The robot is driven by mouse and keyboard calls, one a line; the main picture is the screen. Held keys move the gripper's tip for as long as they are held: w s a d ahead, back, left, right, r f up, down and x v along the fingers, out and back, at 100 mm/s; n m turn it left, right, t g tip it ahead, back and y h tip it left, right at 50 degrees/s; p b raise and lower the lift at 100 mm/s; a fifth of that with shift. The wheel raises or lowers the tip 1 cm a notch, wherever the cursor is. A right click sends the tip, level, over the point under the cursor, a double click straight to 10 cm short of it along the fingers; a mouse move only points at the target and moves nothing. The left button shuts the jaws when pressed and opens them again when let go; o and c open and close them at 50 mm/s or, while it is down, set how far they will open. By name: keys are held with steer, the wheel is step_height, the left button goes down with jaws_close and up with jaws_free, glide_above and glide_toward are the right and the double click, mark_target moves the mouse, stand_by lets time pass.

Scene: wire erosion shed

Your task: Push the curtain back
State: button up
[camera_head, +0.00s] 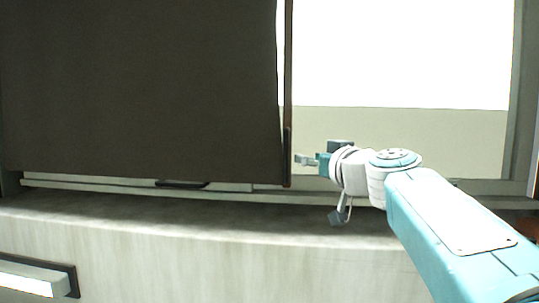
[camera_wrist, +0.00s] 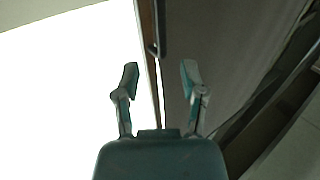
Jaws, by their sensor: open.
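The curtain (camera_head: 140,90) is a dark brown sheet covering the left part of the window in the head view. Its right edge carries a thin upright bar (camera_head: 289,80) with a dark handle (camera_head: 287,140) low down. My gripper (camera_head: 308,161) is just right of that edge, near the handle's height, and looks empty. In the wrist view my gripper (camera_wrist: 160,73) has its two fingers spread. The edge bar (camera_wrist: 150,60) shows between them, with the curtain (camera_wrist: 225,45) to the right. Whether a finger touches the bar cannot be told.
The uncovered window (camera_head: 400,60) is bright, with a beige lower band. Its frame (camera_head: 519,80) stands at the right. A grey sill (camera_head: 190,215) runs below the curtain. A pale front with a bar handle (camera_head: 35,278) is at the lower left.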

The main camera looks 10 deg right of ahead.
mark_target(287, 154)
steer(key=x, duration=1)
steer(key=shift+a+f, duration=0.15)
steer(key=shift+a, duration=0.2)
steer(key=shift+d, duration=0.4)
steer(key=shift+c, duration=0.4)
steer(key=c, duration=0.5)
jaws_close()
steer(key=shift+a, duration=0.2)
